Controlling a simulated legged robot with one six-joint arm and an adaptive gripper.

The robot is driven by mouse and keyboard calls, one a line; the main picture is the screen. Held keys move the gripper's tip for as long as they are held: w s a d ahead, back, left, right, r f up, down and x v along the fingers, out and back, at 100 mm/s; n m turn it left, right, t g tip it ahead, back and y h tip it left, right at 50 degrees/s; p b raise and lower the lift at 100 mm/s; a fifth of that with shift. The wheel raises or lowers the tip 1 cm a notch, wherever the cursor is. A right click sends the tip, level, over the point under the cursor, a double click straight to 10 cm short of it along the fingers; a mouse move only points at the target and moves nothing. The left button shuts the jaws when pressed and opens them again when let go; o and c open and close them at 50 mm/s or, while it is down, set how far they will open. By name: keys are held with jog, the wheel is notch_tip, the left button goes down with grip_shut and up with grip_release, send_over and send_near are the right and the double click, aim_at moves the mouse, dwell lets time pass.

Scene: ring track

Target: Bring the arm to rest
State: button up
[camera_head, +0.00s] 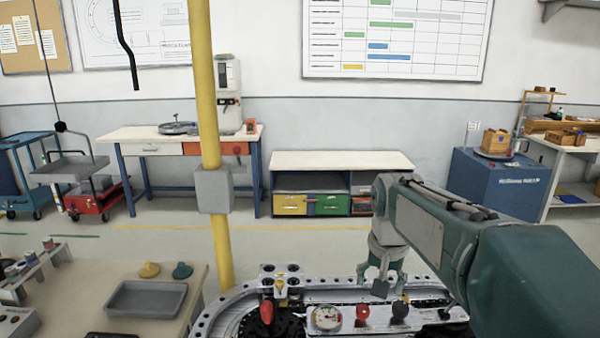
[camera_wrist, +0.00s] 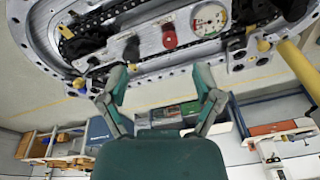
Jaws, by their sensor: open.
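My arm (camera_head: 440,235) reaches in from the right edge of the head view, its far end bent downward. My gripper (camera_head: 382,282) hangs over the far side of the metal ring track (camera_head: 213,318). In the wrist view my gripper (camera_wrist: 160,80) has its two green fingers spread wide, with nothing between them. The track (camera_wrist: 160,70) fills the top of that view, with a dial gauge (camera_wrist: 209,19) and a red knob (camera_wrist: 169,38) on it. Whether a fingertip touches the track I cannot tell.
A yellow post (camera_head: 206,110) stands behind the track. A wooden table (camera_head: 190,275) with a grey tray (camera_head: 146,299) is at left. A low cabinet (camera_head: 340,160), a workbench (camera_head: 150,135) and a blue cabinet (camera_head: 490,185) stand along the wall. Open floor lies between.

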jog(key=s+f+n+t, duration=0.3)
jog(key=s+t, duration=0.1)
jog(key=s, duration=1.6)
jog(key=shift+s+f+n, duration=0.2)
jog(key=shift+n, duration=0.1)
